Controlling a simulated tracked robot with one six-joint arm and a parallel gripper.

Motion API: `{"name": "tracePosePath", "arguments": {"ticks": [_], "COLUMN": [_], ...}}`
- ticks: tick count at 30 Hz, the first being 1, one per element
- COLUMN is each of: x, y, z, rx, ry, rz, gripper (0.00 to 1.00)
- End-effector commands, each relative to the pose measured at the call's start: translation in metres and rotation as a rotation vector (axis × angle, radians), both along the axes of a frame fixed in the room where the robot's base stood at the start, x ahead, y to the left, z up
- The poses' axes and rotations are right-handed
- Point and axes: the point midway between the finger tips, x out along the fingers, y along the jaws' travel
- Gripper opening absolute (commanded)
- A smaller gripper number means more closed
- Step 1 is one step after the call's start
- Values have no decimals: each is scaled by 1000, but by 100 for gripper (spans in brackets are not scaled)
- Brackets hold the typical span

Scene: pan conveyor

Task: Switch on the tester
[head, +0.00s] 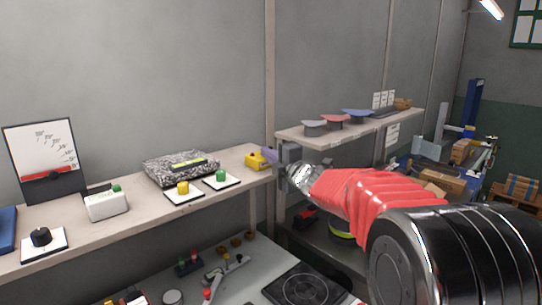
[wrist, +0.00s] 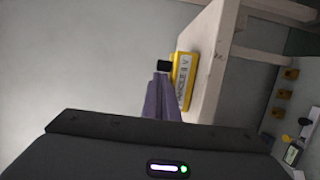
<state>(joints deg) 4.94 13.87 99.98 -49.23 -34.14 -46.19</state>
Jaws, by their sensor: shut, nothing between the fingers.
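A small yellow box (head: 256,162) sits at the right end of the left shelf; it may be the tester, but no view makes this certain. In the wrist view the yellow box (wrist: 185,80) has a pale lettered label on one face and a black knob or button (wrist: 164,65) sticking out. My gripper (head: 270,155) is right beside the box at the shelf's end. In the wrist view its purple fingers (wrist: 160,80) are together and empty, with the tips close to the black knob. I cannot tell whether they touch it.
The left shelf (head: 60,237) also holds a speckled box (head: 180,168), yellow (head: 183,188) and green (head: 220,176) buttons on white plates, a white box with green button (head: 106,204) and a black dial (head: 41,237). A hotplate (head: 303,289) is below.

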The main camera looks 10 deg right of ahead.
Motion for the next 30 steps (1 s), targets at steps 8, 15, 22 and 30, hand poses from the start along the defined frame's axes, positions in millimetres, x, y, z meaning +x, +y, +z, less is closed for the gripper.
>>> {"name": "tracePosePath", "arguments": {"ticks": [8,15,22,30], "x": [1,-1,-11,-42], "y": [-2,0,24,24], "z": [0,0,-1,0], "rx": [2,1,1,0], "ry": [2,3,1,0], "rz": [-5,-7,0,-1], "gripper": [0,0,0,0]}}
